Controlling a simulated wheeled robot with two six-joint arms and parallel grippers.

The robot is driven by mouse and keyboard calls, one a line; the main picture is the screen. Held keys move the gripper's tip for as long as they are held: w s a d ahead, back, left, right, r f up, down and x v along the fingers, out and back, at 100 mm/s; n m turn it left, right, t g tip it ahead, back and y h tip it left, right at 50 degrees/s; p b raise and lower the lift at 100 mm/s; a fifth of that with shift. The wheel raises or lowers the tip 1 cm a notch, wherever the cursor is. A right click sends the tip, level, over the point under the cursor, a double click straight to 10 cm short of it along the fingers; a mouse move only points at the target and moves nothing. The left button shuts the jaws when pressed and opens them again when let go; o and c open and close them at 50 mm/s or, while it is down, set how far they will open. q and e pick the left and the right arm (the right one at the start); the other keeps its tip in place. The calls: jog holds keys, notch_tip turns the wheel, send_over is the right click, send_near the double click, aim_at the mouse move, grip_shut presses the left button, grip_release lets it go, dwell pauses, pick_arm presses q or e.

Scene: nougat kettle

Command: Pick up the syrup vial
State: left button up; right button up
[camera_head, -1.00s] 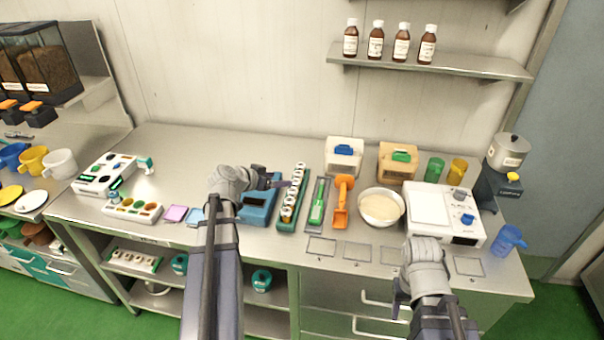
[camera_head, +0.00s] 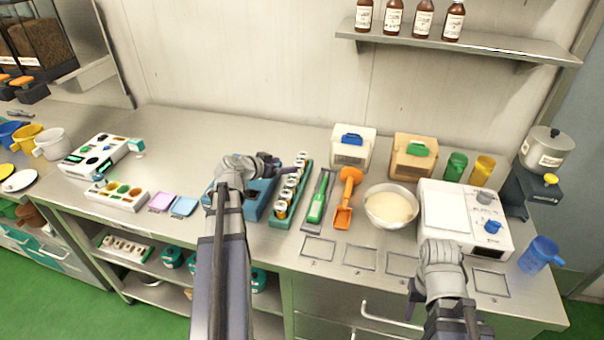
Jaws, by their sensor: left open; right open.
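Several small vials with pale caps stand in a row in a narrow green rack (camera_head: 279,222) on the steel counter. An amber-looking vial (camera_head: 282,210) is near the rack's front end. I cannot tell by its label which one is the syrup vial. My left gripper (camera_head: 281,166) is open and empty, above the blue box at the rack's left, with its fingers pointing toward the rack's far end. My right gripper (camera_head: 414,292) is open, low at the counter's front edge, partly hidden by its own wrist and far from the rack.
The blue box (camera_head: 262,200) stands left of the rack. A green tool (camera_head: 317,205), orange scoop (camera_head: 344,212) and white bowl (camera_head: 390,208) are to its right. Brown bottles (camera_head: 422,18) stand on the wall shelf (camera_head: 470,48). The counter behind the blue box is clear.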

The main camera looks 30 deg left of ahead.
aim_at(298, 163)
pick_arm(q)
jog(key=shift+b+x, duration=0.55)
jog(key=shift+x, duration=0.4)
jog(key=shift+w+f, duration=0.25)
jog(key=shift+w, duration=0.15)
jog(key=b+x, duration=0.3)
jog(key=x, duration=0.2)
jog(key=shift+a+f, duration=0.1)
jog(key=shift+c, duration=0.2)
grip_shut()
